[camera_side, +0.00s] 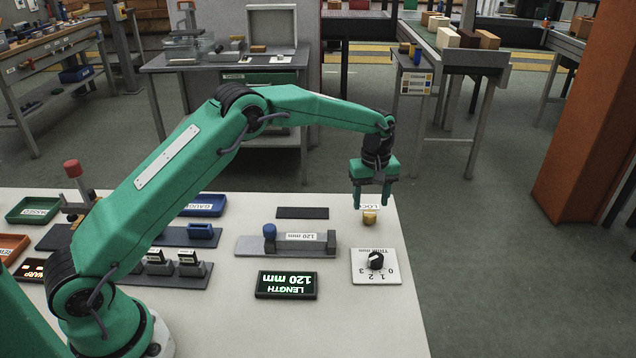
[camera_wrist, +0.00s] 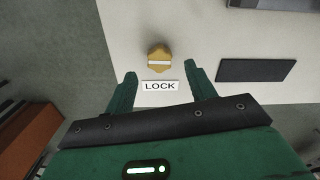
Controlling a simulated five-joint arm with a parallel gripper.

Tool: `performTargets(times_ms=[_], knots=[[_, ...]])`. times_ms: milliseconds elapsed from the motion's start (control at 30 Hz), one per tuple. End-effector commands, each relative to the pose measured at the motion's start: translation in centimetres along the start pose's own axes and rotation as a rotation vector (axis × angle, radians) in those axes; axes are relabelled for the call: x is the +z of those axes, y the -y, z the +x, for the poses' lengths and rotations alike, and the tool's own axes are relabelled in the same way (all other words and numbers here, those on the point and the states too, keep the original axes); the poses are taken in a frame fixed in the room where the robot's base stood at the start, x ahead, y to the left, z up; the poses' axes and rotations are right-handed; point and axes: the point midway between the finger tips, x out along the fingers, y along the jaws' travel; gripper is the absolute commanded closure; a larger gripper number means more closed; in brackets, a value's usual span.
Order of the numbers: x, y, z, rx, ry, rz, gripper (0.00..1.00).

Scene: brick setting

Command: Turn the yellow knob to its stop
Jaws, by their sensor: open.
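The yellow knob (camera_side: 370,217) stands on the white table near its right edge, by a label reading LOCK. In the wrist view the yellow knob (camera_wrist: 159,58) shows a pale bar across its top, lying roughly level in the picture. My gripper (camera_side: 372,203) is above the table by the knob, fingers pointing down. In the wrist view my gripper (camera_wrist: 160,74) is open and empty. The knob lies just beyond the fingertips, about midway between them sideways. The LOCK label (camera_wrist: 160,86) lies between the fingers. I see no contact with the knob.
A black dial on a white numbered plate (camera_side: 390,276) is in front of the knob. A grey gauge with a blue knob (camera_side: 269,232) and a LENGTH 120 mm display (camera_side: 286,284) stand to the left. A dark flat pad (camera_side: 302,212) lies left of the knob. The table's right edge is close.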

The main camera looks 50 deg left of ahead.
Motion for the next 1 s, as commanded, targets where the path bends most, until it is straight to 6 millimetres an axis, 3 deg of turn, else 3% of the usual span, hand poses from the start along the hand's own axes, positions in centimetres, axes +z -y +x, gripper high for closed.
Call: performTargets(times_ms=[300, 667, 900, 1000], knots=[[0.0, 0.0, 3.1, 0.000, 0.000, 0.000, 0.45], [0.0, 0.0, 3.5, 0.001, 0.000, 0.000, 0.45], [0.0, 0.0, 3.5, 0.000, 0.000, 0.000, 0.88], [0.0, 0.0, 3.5, 0.000, 0.000, 0.000, 0.90]])
